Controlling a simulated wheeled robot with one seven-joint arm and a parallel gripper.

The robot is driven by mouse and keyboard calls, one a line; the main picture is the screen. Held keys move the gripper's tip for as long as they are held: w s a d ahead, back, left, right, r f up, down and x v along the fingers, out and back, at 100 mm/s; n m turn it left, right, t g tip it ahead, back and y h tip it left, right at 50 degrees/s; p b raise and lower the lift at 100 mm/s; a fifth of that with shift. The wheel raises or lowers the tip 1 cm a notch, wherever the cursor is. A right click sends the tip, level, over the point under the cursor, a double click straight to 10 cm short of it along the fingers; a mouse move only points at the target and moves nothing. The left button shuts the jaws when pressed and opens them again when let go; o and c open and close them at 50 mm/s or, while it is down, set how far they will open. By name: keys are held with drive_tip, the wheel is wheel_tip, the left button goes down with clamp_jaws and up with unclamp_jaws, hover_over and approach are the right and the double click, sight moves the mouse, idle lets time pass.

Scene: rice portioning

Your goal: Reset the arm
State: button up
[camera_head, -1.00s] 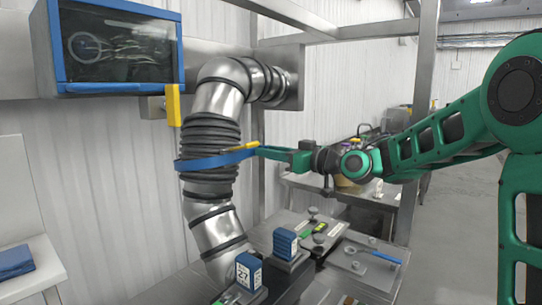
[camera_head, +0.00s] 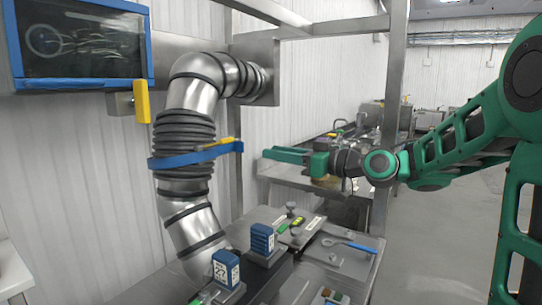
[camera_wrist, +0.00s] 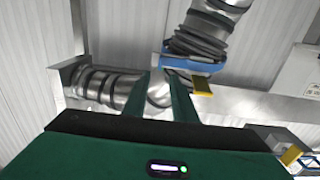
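My gripper (camera_head: 268,154) is green and extends leftward from my arm, in front of the wall and right of the silver duct (camera_head: 190,95). In the wrist view (camera_wrist: 158,78) its two fingers stand apart, with only the duct's background visible between them, so it is open and empty. A blue strap (camera_head: 190,159) with a yellow piece (camera_head: 222,143) goes around the duct's black bellows. The strap's right end is left of my fingertips, with a gap between. The strap also shows in the wrist view (camera_wrist: 190,65) beyond the fingers.
A blue-framed dark panel (camera_head: 85,45) hangs upper left, with a yellow handle (camera_head: 142,101) beside it. Below stands a metal machine with blue numbered blocks (camera_head: 226,268) and a blue-handled tool (camera_head: 350,246). A steel post (camera_head: 388,120) rises behind my arm. Open floor lies right.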

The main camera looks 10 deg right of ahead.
drive_tip(key=s+d+f+m+g+h, duration=0.3)
drive_tip(key=s+d+f+h, duration=0.3)
drive_tip(key=f, duration=0.3)
drive_tip(key=s+d+f+m+g+h, duration=0.25)
drive_tip(key=s+d+f, duration=0.25)
drive_tip(key=d+f, duration=0.3)
drive_tip(key=s+d+f+m+g+h, duration=0.1)
drive_tip(key=s+d+f+m+g, duration=0.1)
drive_tip(key=s, duration=0.7)
drive_tip(key=s+d+f+m+g+h, duration=0.1)
drive_tip(key=s+d+f+m+g, duration=0.2)
drive_tip(key=s, duration=0.6)
drive_tip(key=s+d+f+m+g+h, duration=0.2)
drive_tip(key=s+d+f+m, duration=0.2)
drive_tip(key=s, duration=0.5)
drive_tip(key=shift+s+d+f+m, duration=0.35)
drive_tip(key=shift+s+d+m, duration=0.05)
drive_tip(key=shift+m, duration=0.05)
drive_tip(key=shift+w+f+g, duration=0.25)
drive_tip(key=shift+w, duration=0.4)
